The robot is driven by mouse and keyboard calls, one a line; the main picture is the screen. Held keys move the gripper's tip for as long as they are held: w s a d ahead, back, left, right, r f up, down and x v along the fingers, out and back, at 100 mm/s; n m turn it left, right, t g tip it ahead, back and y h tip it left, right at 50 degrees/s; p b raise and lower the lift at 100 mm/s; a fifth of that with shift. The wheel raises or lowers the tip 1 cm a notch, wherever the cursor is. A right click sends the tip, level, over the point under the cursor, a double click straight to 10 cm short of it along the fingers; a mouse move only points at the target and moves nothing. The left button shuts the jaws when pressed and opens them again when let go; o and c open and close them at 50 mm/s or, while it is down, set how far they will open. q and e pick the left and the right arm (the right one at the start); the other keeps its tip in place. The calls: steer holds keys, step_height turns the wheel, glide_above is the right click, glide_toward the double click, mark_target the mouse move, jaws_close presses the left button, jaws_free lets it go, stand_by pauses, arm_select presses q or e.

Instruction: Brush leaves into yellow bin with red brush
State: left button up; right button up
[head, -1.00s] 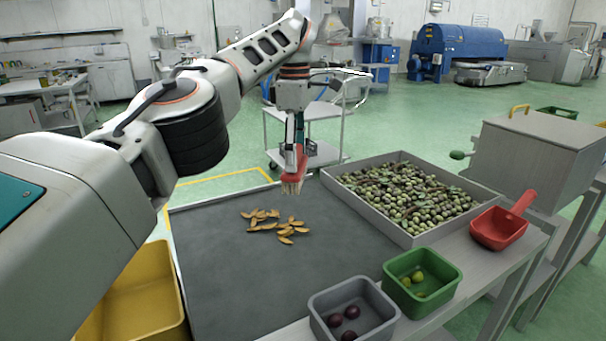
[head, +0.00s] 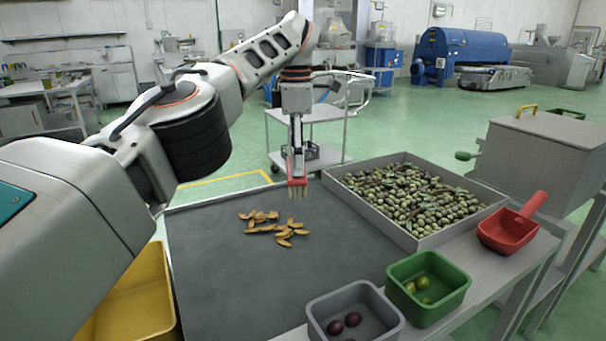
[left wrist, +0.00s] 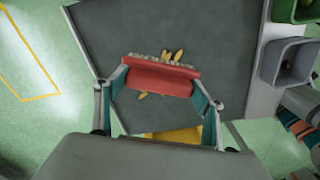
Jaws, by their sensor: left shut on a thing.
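My left gripper (head: 297,172) is shut on the red brush (head: 297,182) and holds it above the far part of the dark mat, bristles down. The brush also shows in the left wrist view (left wrist: 158,80), held between the two fingers. The dry yellow-brown leaves (head: 270,226) lie in a loose cluster on the dark mat (head: 290,275), nearer than the brush and to its left in the head view. The yellow bin (head: 135,305) is at the lower left beside the mat, partly hidden by my left arm. My right gripper is not in view.
A grey tray (head: 425,243) full of olives stands right of the mat. A grey tub (head: 318,317) with dark olives, a green tub (head: 428,315) with green ones and a red scoop (head: 505,236) are at the right front. The mat in front of the leaves is clear.

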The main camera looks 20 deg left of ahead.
arm_select(q)
steer(key=f+n+b, duration=0.1)
steer(key=f, duration=0.1)
steer(key=w+f+n+b, duration=0.1)
steer(key=shift+w+d+f+n, duration=0.1)
steer(key=shift+w+f+n, duration=0.1)
steer(key=shift+f+n, duration=0.2)
steer(key=shift+w+f+n, duration=0.15)
steer(key=shift+w+n, duration=0.15)
steer(key=shift+w+f+n+b, duration=0.1)
steer(key=shift+f+n+b, duration=0.3)
steer(key=shift+b, duration=0.1)
steer(key=shift+w+f+n, duration=0.15)
steer(key=shift+f+n, duration=0.1)
steer(key=shift+n, duration=0.05)
steer(key=shift+d, duration=0.1)
